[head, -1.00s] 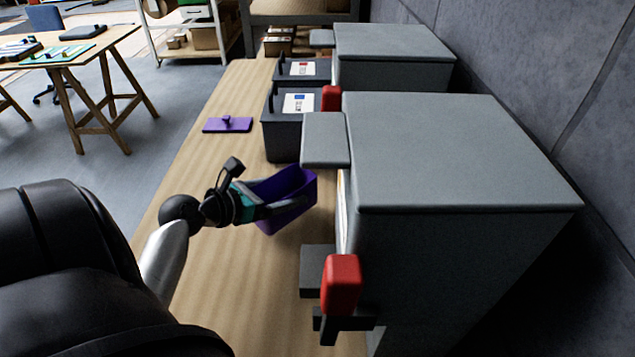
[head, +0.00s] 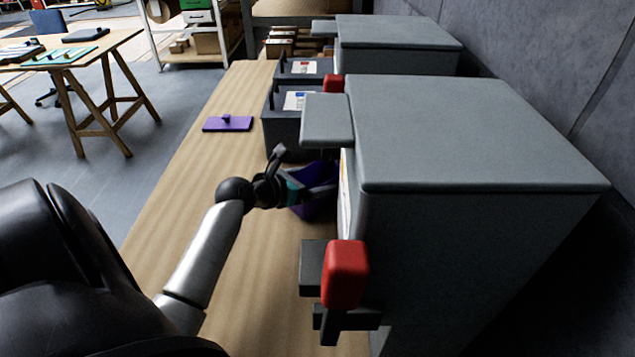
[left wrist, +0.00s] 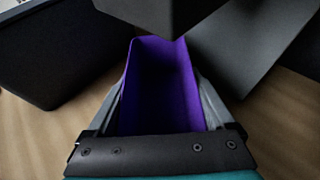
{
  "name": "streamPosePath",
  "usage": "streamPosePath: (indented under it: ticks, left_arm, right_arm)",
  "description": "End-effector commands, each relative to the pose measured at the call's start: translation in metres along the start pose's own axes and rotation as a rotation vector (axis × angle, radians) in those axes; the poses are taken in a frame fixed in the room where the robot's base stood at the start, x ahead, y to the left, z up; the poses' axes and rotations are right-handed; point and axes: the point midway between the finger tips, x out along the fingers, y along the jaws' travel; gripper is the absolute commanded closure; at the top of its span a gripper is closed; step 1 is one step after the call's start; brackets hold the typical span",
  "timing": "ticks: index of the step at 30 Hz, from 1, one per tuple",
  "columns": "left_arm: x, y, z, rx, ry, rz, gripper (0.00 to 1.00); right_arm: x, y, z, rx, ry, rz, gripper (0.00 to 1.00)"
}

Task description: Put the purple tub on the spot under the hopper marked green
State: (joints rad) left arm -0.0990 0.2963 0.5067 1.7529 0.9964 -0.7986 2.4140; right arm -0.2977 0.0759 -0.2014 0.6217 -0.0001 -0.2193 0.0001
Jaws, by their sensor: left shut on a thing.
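The purple tub (head: 312,206) is held in my left gripper (head: 310,191), beside the near grey hopper (head: 470,140). In the left wrist view the open purple tub (left wrist: 165,85) sits between the two fingers (left wrist: 165,105), which are shut on its sides. A dark block-like part (left wrist: 160,12) hangs just beyond and above the tub's far end. In the head view the tub's right end is hidden behind the hopper's edge. I cannot tell whether the tub touches the bench. No green mark shows clearly on either hopper. My right gripper is not in view.
A second grey hopper (head: 398,45) stands farther back. Dark bins (head: 280,135) with labels stand on the wooden bench (head: 190,180) behind the tub. A flat purple lid (head: 228,124) lies left of them.

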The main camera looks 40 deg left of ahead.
Motion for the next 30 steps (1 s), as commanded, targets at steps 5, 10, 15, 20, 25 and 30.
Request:
streamPosePath:
  ticks: [5, 10, 15, 20, 25, 30]
  left_arm:
    - [-0.001, 0.000, 0.002, 0.001, -0.001, 0.000, 0.68]
    - [0.000, 0.000, 0.000, 0.000, -0.001, 0.000, 0.03]
    - [0.000, 0.000, 0.000, 0.000, -0.001, 0.000, 0.00]
    - [-0.001, 0.000, 0.002, 0.002, -0.002, 0.000, 0.00]
    - [-0.021, 0.000, 0.002, 0.000, 0.001, 0.001, 0.00]
    - [-0.055, 0.000, 0.002, 0.000, 0.002, 0.001, 0.00]
  right_arm:
    - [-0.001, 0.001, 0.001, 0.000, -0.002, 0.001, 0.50]
    - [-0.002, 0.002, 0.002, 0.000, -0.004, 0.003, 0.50]
    - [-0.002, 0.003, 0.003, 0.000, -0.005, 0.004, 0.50]
    - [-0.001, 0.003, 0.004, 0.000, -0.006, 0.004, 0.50]
    - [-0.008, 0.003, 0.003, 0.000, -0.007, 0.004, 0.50]
    - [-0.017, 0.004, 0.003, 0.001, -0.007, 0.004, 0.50]
